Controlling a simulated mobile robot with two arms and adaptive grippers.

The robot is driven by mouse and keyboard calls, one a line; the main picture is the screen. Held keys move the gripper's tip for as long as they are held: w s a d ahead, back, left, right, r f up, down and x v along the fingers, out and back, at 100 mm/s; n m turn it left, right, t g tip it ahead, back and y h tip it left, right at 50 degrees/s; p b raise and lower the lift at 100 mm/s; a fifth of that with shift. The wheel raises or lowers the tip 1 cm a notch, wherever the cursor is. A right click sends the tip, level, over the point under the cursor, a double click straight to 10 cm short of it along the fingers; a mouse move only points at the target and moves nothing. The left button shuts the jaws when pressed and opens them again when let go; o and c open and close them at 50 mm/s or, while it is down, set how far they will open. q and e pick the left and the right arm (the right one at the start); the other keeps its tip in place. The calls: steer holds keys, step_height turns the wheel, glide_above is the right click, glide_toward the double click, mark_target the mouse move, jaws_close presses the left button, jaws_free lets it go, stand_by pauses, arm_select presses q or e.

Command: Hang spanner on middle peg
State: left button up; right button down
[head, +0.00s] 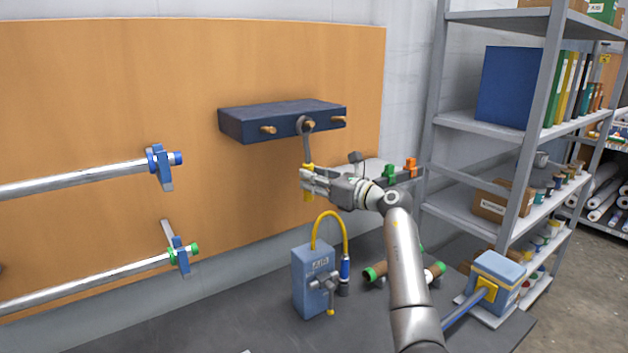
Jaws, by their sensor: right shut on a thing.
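The spanner (307,145) hangs upright, its grey ring end at the top and a yellow part at its lower end. Its ring end is at the middle peg (309,124) of the dark blue peg rail (270,121), and the peg's tip shows within the ring. How far the ring sits along the peg, I cannot tell. My right gripper (308,178) is shut on the spanner's lower, yellow part, below the rail. The left peg (268,130) and the right peg (339,119) are bare. My left gripper is not in view.
A blue box marked AIR (313,280) with a yellow hose stands on the dark bench (220,325) below. A grey shelf unit (485,125) and a blue block with a handle (497,275) are at the right.

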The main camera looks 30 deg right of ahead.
steer(key=c, duration=1.2)
jaws_free()
steer(key=shift+s, duration=0.1)
steer(key=v, duration=1.2)
